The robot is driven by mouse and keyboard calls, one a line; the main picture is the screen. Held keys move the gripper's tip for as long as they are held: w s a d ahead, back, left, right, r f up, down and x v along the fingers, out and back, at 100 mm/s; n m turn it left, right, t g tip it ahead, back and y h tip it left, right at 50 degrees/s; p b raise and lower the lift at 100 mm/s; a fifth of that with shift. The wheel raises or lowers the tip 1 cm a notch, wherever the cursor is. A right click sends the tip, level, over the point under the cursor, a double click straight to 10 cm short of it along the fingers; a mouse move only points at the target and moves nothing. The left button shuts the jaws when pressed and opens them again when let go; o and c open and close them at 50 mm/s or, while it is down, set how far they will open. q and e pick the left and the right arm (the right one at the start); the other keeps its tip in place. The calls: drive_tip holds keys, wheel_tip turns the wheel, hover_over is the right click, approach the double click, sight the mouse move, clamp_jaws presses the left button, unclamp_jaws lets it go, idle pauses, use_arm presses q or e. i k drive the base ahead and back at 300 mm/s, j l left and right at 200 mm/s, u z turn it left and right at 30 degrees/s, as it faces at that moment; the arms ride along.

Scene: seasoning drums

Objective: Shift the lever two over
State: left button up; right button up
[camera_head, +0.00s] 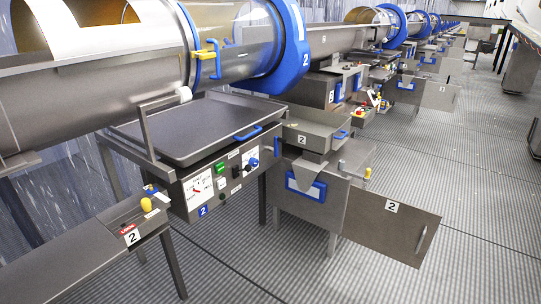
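A short lever with a yellow knob (147,204) stands on a small metal bracket (128,218) at the lower left. The bracket carries a red label and a white "2" plate (132,237). Blue and white parts lie behind the knob; which slot the lever sits in is too small to tell. Another yellow knob (367,174) stands on a metal box to the right. A yellow handle (205,54) sits on the drum's blue ring. Neither of my grippers is in view.
A large metal drum (90,100) with a blue end ring (290,45) lies above a dark tray (195,128). Below is a control panel (222,180) with a gauge and buttons. An open metal door (392,228) marked "2" juts out. The ribbed floor at right is clear.

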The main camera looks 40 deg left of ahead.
sight(248, 168)
drive_tip(key=i+l+u, duration=0.15)
drive_tip(key=i+u, duration=0.25)
drive_tip(key=i, duration=0.2)
drive_tip(key=i+l+u, duration=0.4)
drive_tip(key=i, duration=0.15)
drive_tip(key=i+l+u, duration=0.35)
drive_tip(key=i, duration=0.2)
